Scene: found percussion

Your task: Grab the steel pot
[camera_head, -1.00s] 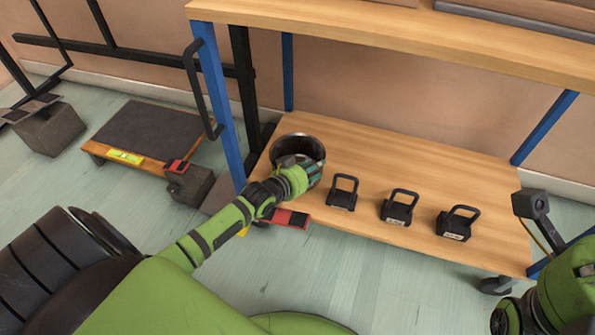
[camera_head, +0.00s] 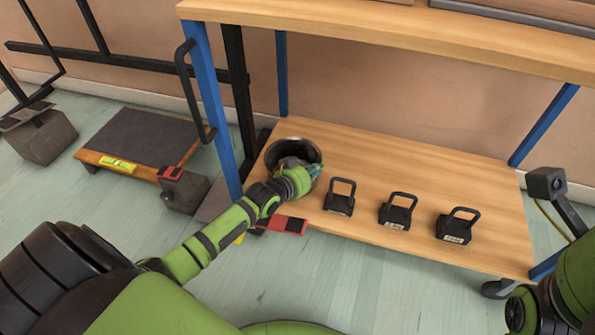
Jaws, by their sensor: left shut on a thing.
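The steel pot (camera_head: 284,149) is a round, dark-inside metal pot at the left end of the cart's wooden lower shelf (camera_head: 400,173). My left gripper (camera_head: 306,171) is at the pot's front right side, shut on it. The gripper and wrist hide the front of the pot, and the exact contact of the fingers is hidden. The pot looks upright and at shelf level; I cannot tell whether it is lifted. Part of my right arm shows at the right edge, and its fingers are not visible.
Several black handled weights, such as the one nearest the pot (camera_head: 340,197), stand right of it on the shelf. The wooden upper shelf (camera_head: 400,38) overhangs behind. A blue post (camera_head: 212,110) stands left of the pot. A red and black object (camera_head: 283,225) lies below the shelf's front edge.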

